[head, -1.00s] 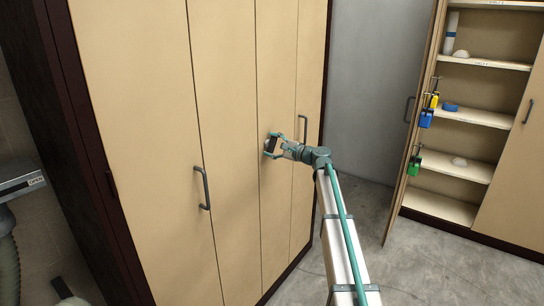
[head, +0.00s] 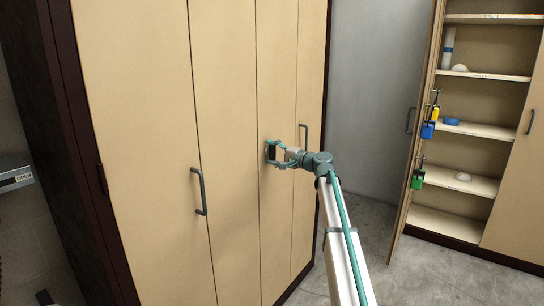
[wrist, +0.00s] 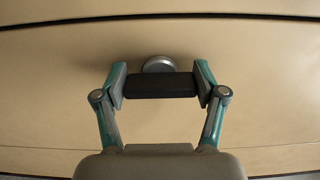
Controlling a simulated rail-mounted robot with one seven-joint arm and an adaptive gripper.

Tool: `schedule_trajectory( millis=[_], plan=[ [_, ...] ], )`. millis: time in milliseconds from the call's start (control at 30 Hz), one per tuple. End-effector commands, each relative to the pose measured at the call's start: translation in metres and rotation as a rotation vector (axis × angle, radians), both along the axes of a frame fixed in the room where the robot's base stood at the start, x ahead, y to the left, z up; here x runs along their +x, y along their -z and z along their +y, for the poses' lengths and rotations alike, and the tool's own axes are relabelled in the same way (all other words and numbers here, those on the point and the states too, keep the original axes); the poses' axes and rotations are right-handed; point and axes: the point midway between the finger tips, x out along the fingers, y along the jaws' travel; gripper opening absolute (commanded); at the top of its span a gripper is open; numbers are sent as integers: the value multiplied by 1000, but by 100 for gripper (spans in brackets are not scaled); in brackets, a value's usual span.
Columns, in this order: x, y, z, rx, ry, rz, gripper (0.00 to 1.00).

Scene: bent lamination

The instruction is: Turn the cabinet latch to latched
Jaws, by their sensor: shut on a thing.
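The cabinet latch shows in the wrist view as a dark bar (wrist: 160,86) in front of a round grey base (wrist: 158,63) on the tan door. My gripper (wrist: 160,82) has one finger at each end of the bar, shut on it. The bar lies level across the wrist view. In the head view the latch (head: 271,152) is a small dark upright shape on the tall cabinet's door (head: 276,220), between the fingers of my gripper (head: 276,152). Any latched or unlatched marking is not visible.
Grey door handles stand left (head: 199,191) and right (head: 303,136) of the latch. An open cabinet (head: 486,130) at the right has shelves, with blue (head: 427,130) and green (head: 418,178) padlocks on its door edge. Concrete floor (head: 400,280) lies between.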

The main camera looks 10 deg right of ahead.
Motion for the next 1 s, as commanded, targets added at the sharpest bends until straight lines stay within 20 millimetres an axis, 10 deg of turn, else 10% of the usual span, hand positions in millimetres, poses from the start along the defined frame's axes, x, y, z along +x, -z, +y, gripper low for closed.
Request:
schedule_trajectory(
  millis=[300,333,500,1000],
  plan=[
    [0,0,0,-5,-1,-2,36],
    [0,0,0,-5,-1,-2,72],
    [0,0,0,-4,0,-2,96],
    [-10,0,-10,-2,1,-1,96]
  ],
)
